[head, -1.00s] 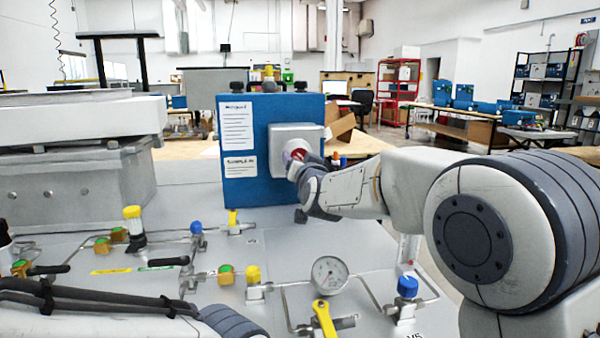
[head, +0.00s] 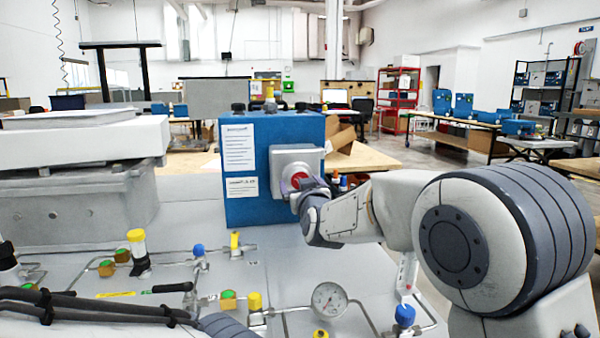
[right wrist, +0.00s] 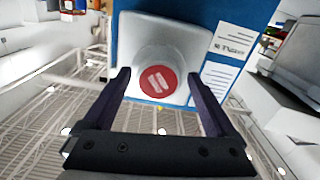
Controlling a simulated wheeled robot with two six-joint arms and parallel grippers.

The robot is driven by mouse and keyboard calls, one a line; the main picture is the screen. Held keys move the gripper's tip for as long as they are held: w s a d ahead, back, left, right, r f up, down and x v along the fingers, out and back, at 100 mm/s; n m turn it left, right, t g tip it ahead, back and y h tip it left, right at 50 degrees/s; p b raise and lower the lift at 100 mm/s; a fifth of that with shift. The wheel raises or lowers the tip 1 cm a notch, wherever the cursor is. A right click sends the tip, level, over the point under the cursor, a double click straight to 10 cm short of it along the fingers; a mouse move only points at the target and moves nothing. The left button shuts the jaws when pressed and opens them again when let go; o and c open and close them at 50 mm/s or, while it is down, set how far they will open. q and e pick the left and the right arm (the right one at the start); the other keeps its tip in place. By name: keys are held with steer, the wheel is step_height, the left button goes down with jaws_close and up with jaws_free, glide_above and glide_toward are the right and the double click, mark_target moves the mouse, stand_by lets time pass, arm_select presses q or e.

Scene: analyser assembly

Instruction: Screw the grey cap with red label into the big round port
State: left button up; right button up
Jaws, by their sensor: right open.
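The grey cap with red label (right wrist: 157,80) sits at the big round port on the white square housing (head: 289,160) of the blue analyser box (head: 262,207). Its red face points toward my right wrist camera; the port behind it is hidden. My right gripper (right wrist: 163,88) is open, with its two dark fingers on either side of the cap and a visible gap to each. The right gripper also shows in the head view (head: 300,187), close in front of the cap. My left gripper is not in view.
A grey panel with valves, a pressure gauge (head: 329,299), blue knobs (head: 405,315) and yellow-capped fittings (head: 137,248) lies in front of the box. A large grey block (head: 75,205) stands left. An open cardboard box (head: 341,138) is behind right.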

steer(key=n+p, duration=0.2)
steer(key=n, duration=0.4)
steer(key=n+p, duration=0.3)
steer(key=n, duration=0.3)
steer(key=n+p, duration=0.2)
steer(key=n, duration=0.4)
steer(key=shift+d+p, duration=0.25)
steer(key=shift+p, duration=0.05)
